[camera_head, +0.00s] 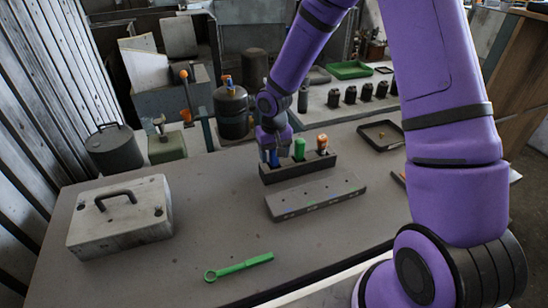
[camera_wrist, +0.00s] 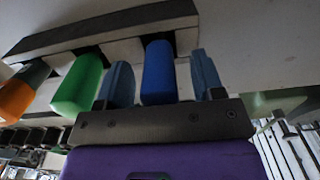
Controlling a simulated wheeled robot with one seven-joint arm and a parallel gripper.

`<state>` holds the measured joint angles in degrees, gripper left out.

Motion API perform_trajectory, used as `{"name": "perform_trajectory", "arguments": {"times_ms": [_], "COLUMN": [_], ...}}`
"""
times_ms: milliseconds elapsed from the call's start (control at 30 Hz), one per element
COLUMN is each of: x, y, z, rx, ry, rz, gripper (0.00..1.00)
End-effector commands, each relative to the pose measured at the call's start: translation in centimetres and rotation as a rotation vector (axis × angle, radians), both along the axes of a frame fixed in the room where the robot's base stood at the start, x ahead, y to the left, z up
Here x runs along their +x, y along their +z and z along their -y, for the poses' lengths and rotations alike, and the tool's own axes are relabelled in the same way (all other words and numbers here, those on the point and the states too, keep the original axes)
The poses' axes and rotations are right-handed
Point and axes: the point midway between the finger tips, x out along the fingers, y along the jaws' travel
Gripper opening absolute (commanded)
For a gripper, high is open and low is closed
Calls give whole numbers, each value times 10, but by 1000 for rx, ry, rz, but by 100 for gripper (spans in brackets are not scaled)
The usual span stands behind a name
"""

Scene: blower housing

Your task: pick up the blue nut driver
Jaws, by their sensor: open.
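The blue nut driver (camera_wrist: 158,72) stands in a dark holder block (camera_wrist: 100,32), its blue handle between the two fingers of my gripper (camera_wrist: 160,66) in the wrist view. My gripper is open, with a finger on each side of the handle and small visible gaps. In the head view my gripper (camera_head: 277,148) is at the left end of the holder (camera_head: 300,170), and the blue handle (camera_head: 274,158) shows just below it, partly hidden. A green-handled tool (camera_head: 299,149) and an orange-handled tool (camera_head: 322,143) stand in the same holder to the right.
A grey slotted block (camera_head: 315,196) lies in front of the holder. A green wrench (camera_head: 239,266) lies at the table's front. A grey box with a handle (camera_head: 120,217) is at the left, a dark tray (camera_head: 381,134) at the right. The table between box and holder is clear.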

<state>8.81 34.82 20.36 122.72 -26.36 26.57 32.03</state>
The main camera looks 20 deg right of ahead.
Motion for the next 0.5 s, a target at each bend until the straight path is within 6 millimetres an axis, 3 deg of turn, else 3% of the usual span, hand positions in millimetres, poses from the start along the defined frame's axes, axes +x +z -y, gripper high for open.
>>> {"name": "perform_trajectory", "arguments": {"times_ms": [67, 333, 500], "x": [0, 0, 0], "y": [0, 0, 0], "z": [0, 0, 0], "rx": [0, 0, 0], "ry": [0, 0, 0], "rz": [0, 0, 0], "gripper": [62, 3, 3]}}
